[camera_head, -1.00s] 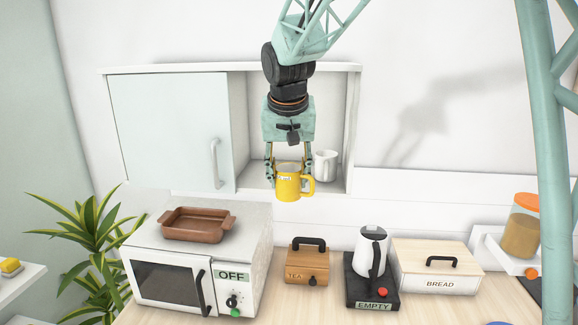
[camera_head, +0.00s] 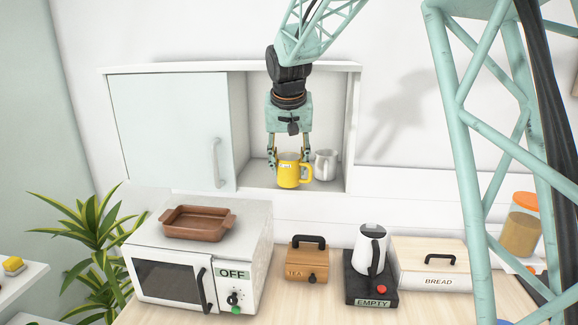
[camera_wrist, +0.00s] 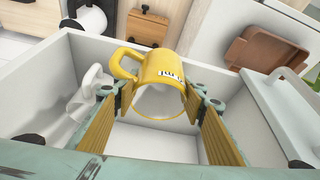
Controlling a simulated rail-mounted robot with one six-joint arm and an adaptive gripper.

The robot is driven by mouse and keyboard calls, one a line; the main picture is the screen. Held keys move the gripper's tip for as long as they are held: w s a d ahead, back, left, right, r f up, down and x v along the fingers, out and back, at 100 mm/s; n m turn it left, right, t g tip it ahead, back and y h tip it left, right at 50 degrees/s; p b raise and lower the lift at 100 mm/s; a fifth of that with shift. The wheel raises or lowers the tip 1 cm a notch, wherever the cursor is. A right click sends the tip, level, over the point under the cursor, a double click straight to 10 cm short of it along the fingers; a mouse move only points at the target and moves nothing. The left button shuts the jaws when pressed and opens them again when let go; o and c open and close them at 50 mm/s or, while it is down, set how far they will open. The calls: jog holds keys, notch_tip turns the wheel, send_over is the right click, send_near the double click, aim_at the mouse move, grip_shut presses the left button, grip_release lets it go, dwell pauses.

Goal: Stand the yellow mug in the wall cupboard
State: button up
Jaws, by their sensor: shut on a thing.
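The yellow mug (camera_head: 288,172) hangs upright in my gripper (camera_head: 290,166), its handle to the right in the head view. My gripper is shut on it, one finger on each side. The mug is at the open right part of the white wall cupboard (camera_head: 333,112), near floor level. I cannot tell whether its base touches the cupboard floor. In the wrist view the mug (camera_wrist: 158,80) shows between the two fingers, overlapping the cupboard's front edge. A white jug (camera_head: 325,165) stands in the cupboard, just right of the mug.
A pale door (camera_head: 165,135) covers the cupboard's left part. Below stand a microwave (camera_head: 165,285) with a brown dish (camera_head: 197,223) on top, a tea box (camera_head: 306,265), a kettle (camera_head: 371,250) and a bread box (camera_head: 440,265). Some cupboard floor left of the mug is free.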

aim_at(289, 160)
jog(key=shift+w, duration=0.1)
jog(key=shift+w+p, duration=0.4)
jog(key=shift+w, duration=1.5)
jog(key=shift+f, duration=0.7)
jog(key=shift+f, duration=0.15)
jog(key=o, duration=1)
jog(key=v, duration=0.7)
jog(key=shift+r+b, duration=0.3)
jog(key=shift+r, duration=0.1)
jog(key=shift+s, duration=0.15)
